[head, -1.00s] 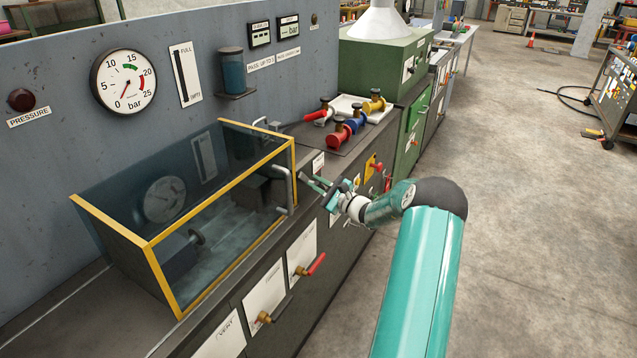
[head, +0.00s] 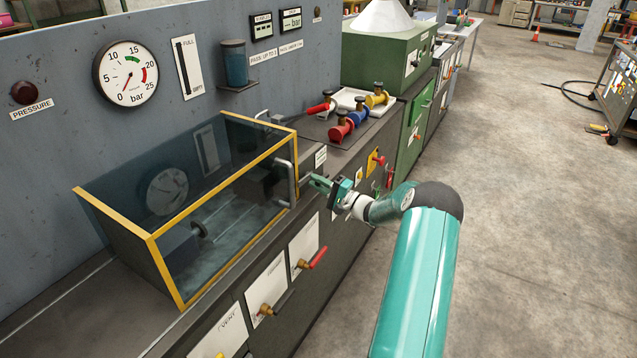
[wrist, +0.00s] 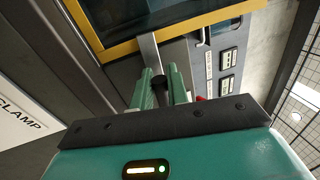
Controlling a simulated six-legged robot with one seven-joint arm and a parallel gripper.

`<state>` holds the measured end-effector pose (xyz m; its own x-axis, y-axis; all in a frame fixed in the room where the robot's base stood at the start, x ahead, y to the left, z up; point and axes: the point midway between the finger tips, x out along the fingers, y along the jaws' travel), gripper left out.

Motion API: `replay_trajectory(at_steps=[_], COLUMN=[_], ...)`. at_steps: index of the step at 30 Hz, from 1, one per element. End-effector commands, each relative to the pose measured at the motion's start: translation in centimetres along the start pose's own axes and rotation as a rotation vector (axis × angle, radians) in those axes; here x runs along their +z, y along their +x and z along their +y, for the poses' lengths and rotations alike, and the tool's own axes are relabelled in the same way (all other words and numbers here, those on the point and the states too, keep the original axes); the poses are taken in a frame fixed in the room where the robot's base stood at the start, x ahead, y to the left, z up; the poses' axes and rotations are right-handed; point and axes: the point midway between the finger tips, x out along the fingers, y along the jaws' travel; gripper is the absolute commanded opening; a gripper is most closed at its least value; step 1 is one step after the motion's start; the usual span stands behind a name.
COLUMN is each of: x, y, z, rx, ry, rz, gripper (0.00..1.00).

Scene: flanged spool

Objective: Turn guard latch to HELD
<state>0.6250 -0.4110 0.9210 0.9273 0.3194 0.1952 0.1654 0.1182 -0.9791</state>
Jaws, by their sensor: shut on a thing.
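The guard (head: 222,215) is a clear box with a yellow frame, standing on the dark bench in the head view. It looks lowered over the spool area, and a grey handle (head: 291,185) is on its right end. My gripper (head: 312,181) is at the bench front, just right of that handle. In the wrist view, my gripper (wrist: 162,82) has its two green fingers close around a small dark piece (wrist: 160,82), apparently the guard latch. A flat grey bar (wrist: 148,50) runs from there toward the yellow frame. The latch's marking is not readable.
Red-handled and brass valves (head: 312,258) stick out from the bench front below the guard. Coloured fittings (head: 340,130) stand on the bench top behind my gripper. A pressure gauge (head: 125,73) is on the wall panel. The floor to the right is open.

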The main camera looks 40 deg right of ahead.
Motion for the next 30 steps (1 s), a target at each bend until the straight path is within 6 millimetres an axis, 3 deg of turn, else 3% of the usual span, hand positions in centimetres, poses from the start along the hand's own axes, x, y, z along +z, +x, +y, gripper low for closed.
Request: replay_trajectory(at_steps=[20,21,23,30], x=[-0.15,-0.15,-0.14,-0.08], y=[-0.06,-0.06,-0.06,-0.05], z=[0.11,0.11,0.12,0.14], rx=[0.001,0.001,0.001,0.0], ry=[-0.074,-0.074,-0.074,-0.072], rz=[-0.011,-0.011,-0.012,-0.013], gripper=[0.0,0.2,0.32,0.35])
